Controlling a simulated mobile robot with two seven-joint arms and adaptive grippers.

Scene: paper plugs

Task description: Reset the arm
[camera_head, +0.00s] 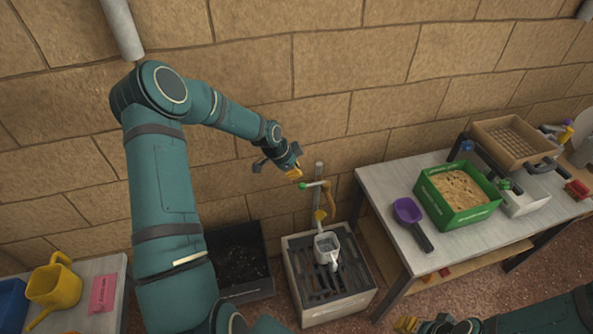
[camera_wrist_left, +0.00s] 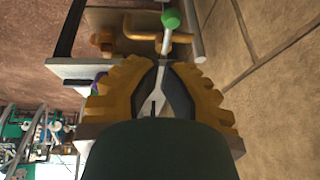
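My left arm comes in from the left of the head view. Its gripper (camera_head: 292,172) hangs in the air by the wall, just above and left of a tap with a green-knobbed lever (camera_head: 304,185).
Below the tap, a grey watering can (camera_head: 327,247) stands on a slatted sink (camera_head: 298,284). A dark soil bin (camera_head: 265,285) stands left of it. The right table (camera_head: 375,185) bears a green soil box (camera_head: 484,211) and purple scoop (camera_head: 408,210). A yellow can (camera_head: 54,284) stands lower left.

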